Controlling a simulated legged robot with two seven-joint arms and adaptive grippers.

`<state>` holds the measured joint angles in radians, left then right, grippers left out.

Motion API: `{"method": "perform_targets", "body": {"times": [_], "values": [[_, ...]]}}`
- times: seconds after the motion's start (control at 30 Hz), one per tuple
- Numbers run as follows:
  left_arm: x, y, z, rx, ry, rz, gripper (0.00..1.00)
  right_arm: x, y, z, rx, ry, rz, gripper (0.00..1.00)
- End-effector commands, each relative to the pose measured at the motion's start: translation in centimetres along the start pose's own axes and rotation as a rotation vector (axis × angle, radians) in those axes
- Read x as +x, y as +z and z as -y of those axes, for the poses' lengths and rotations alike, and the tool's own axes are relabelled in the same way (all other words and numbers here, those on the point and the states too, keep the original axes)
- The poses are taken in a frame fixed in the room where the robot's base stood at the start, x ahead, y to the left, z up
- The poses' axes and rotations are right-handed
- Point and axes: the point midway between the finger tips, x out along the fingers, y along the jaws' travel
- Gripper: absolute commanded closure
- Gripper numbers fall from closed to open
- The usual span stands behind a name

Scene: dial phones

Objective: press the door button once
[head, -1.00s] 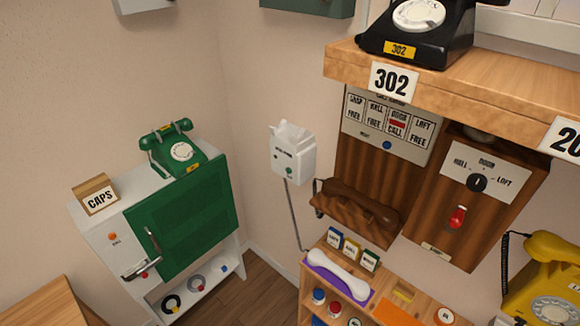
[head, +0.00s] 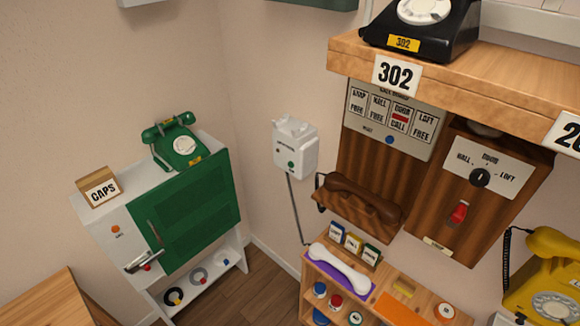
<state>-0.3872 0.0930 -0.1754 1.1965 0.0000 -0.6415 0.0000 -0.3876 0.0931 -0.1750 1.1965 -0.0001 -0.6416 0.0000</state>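No button clearly labelled as the door button can be made out. A blue button (head: 389,140) sits below the windows. A wooden panel to its right has a black selector knob (head: 480,177) marked HALL, DOOR, LOFT and a red switch (head: 459,212) below. A white wall box (head: 295,147) carries a small green button (head: 291,165). Neither of my grippers is in view.
A green-doored cabinet (head: 188,218) stands left with a green phone (head: 175,142) on top. A wooden shelf (head: 450,75) marked 302 holds a black phone (head: 420,28). A brown handset (head: 362,195) and a yellow phone (head: 548,285) are lower right.

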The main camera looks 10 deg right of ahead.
Motion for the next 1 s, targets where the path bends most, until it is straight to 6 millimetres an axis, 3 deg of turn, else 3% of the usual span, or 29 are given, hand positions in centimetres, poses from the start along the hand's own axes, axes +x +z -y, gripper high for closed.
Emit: {"method": "perform_targets", "body": {"times": [0.33,1.0], "values": [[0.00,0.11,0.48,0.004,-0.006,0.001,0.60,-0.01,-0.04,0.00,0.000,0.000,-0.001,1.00],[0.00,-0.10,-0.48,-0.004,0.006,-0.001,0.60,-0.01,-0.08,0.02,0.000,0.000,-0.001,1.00]]}}
